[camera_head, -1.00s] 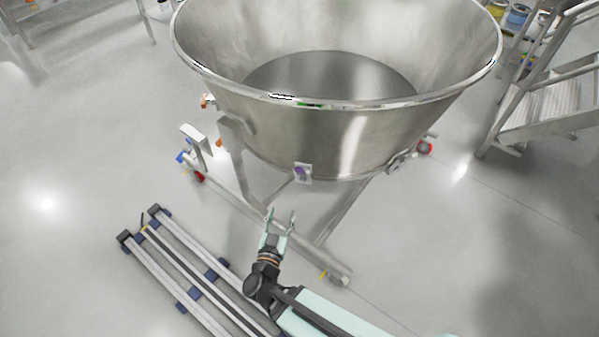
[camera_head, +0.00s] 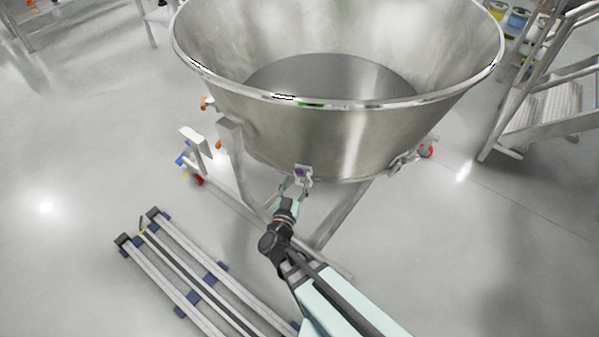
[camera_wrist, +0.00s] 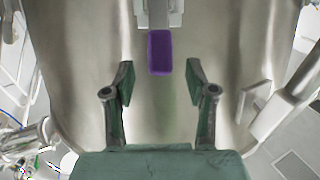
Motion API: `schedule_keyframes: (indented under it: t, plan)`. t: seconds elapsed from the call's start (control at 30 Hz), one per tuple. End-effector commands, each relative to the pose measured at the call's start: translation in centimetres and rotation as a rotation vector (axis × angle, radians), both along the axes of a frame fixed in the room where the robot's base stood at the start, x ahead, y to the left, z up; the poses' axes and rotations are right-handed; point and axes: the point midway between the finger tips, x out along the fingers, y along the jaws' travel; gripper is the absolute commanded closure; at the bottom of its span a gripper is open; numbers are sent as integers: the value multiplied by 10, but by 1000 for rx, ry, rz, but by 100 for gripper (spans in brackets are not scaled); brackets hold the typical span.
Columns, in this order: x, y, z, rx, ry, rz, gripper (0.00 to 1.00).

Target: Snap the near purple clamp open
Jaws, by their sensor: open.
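The near purple clamp (camera_head: 300,171) sits on the near lower wall of the large steel bowl (camera_head: 330,130). In the wrist view the purple clamp (camera_wrist: 160,52) hangs from a pale bracket (camera_wrist: 158,12), centred between my fingers and slightly beyond their tips. My gripper (camera_head: 296,184) is just below the clamp in the head view. In the wrist view my gripper (camera_wrist: 159,82) is open, with a finger on either side and nothing between them. I see no contact with the clamp.
The bowl's frame leg (camera_head: 340,215) slopes down right of my arm. A grey bar with a plate (camera_wrist: 262,108) stands close to the right finger in the wrist view. Metal steps (camera_head: 540,110) stand at the right.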

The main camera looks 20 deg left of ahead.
Motion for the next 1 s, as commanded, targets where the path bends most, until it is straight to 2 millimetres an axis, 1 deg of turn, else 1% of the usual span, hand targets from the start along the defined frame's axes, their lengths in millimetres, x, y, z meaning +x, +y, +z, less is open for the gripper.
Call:
schedule_keyframes:
  t: [0.03,0.1,0.3,0.47,0.73,0.77,0.8,0.9,1.0]
  plan:
    - [12,2,-1,0,0,-2,44]
    - [23,1,-1,0,0,-2,44]
    - [43,2,0,0,-1,-1,44]
    - [49,2,0,0,0,1,44]
    - [49,2,0,0,0,1,44]
    - [49,2,0,0,0,1,54]
    - [49,2,0,0,0,1,69]
    - [49,2,0,0,0,1,100]
    - [49,2,0,0,0,1,100]
